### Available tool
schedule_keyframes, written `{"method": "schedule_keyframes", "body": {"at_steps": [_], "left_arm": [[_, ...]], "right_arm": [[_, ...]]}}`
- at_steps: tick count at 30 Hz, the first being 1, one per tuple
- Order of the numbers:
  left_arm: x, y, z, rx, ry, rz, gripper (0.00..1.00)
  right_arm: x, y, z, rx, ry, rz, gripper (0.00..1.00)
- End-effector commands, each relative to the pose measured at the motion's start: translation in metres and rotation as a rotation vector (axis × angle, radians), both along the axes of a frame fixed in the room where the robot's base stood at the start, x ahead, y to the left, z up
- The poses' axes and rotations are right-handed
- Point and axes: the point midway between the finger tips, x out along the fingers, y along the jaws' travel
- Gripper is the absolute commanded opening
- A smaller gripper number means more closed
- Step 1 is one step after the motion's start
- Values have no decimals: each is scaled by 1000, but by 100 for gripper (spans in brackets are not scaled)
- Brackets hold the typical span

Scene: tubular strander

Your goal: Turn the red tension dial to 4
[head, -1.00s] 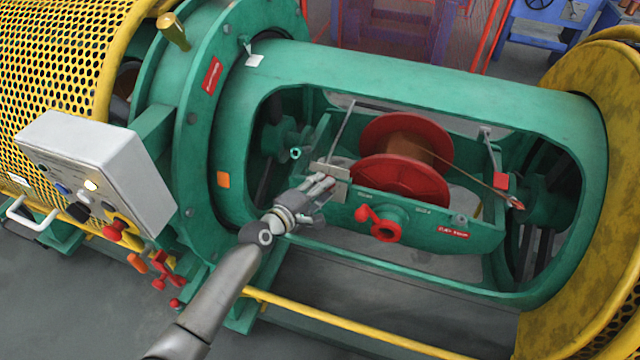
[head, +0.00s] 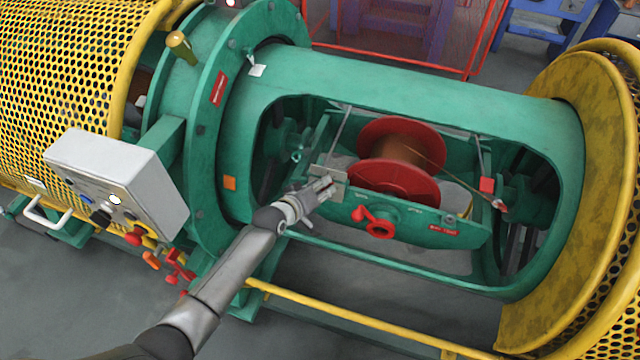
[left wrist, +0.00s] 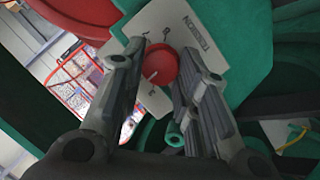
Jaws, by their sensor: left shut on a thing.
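The red tension dial (left wrist: 160,65) shows in the left wrist view on a pale plate (left wrist: 190,32) lettered along one edge. A white pointer line on the dial points to the lower left of the picture; the plate's digits are too small to read surely. My left gripper (head: 326,187) has its fingers on either side of the dial and is shut on it; it also shows in the left wrist view (left wrist: 162,72). In the head view the plate (head: 334,173) shows at the cradle's left end, and the gripper hides the dial. My right gripper is out of view.
The green tube frame (head: 420,85) surrounds the opening. A grey control box (head: 120,180) stands at left. A yellow rail (head: 350,320) runs low in front.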

Motion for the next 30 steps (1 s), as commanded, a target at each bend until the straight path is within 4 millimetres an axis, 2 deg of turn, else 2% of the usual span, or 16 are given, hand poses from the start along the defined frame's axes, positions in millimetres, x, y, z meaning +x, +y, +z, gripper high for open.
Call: {"method": "schedule_keyframes", "body": {"at_steps": [6, 23, 24, 28, 30], "left_arm": [[-2, 0, -1, 70, -16, -22, 6], [-2, 0, -3, 94, -24, -30, 6], [-2, 0, -3, 94, -24, -30, 33], [-1, 0, -2, 94, -26, -30, 50], [-1, 0, -1, 93, -27, -30, 52]], "right_arm": [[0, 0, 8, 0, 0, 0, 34], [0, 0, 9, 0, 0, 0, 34], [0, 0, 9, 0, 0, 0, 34], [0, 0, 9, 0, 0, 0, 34], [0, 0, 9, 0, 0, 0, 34]]}}
